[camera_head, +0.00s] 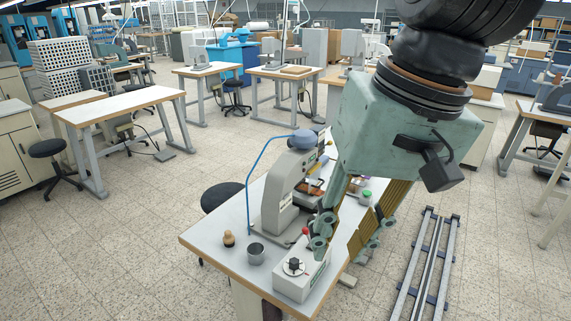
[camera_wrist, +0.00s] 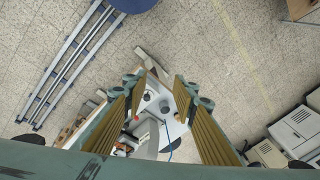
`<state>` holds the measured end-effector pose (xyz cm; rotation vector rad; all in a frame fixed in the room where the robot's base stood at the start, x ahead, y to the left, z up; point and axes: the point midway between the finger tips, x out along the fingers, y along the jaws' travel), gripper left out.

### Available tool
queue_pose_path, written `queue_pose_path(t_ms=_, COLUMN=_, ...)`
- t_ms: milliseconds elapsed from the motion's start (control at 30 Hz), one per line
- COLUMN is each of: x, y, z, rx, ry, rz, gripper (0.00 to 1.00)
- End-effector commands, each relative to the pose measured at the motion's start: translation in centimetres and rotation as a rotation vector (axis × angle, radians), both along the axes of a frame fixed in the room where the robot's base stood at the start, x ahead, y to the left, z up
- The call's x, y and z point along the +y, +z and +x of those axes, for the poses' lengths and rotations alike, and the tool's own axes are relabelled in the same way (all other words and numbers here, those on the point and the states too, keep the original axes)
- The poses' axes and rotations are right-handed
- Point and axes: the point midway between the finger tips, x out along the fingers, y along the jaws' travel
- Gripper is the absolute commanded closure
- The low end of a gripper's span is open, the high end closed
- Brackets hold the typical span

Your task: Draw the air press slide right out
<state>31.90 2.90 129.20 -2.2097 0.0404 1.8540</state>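The air press (camera_head: 283,188) is a grey C-shaped body on a white-topped bench. A blue hose arcs up to its top. A brown-orange part (camera_head: 312,187) shows under its head; I cannot tell if this is the slide. My gripper (camera_head: 343,242) hangs pointing down in front of the press and partly hides the bench's right side. In the wrist view my gripper (camera_wrist: 160,88) has its two fingers wide apart with nothing between them. The bench top and small parts show below, beyond the fingertips. The slide cannot be made out clearly there.
A white control box (camera_head: 301,275) with a dark knob and a red-topped lever stands at the bench's near end. A grey cup (camera_head: 256,254) and a wooden-knobbed tool (camera_head: 229,239) stand left of it. A green-lidded jar (camera_head: 366,197) is at the right. A stool (camera_head: 221,196) stands behind.

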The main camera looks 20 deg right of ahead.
Motion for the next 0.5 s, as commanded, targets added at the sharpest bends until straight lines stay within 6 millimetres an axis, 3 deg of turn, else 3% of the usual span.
queue_pose_path(t_ms=500, x=2.0, y=-0.8, z=5.4, rx=0.142, ry=-0.163, rz=0.182, gripper=0.74)
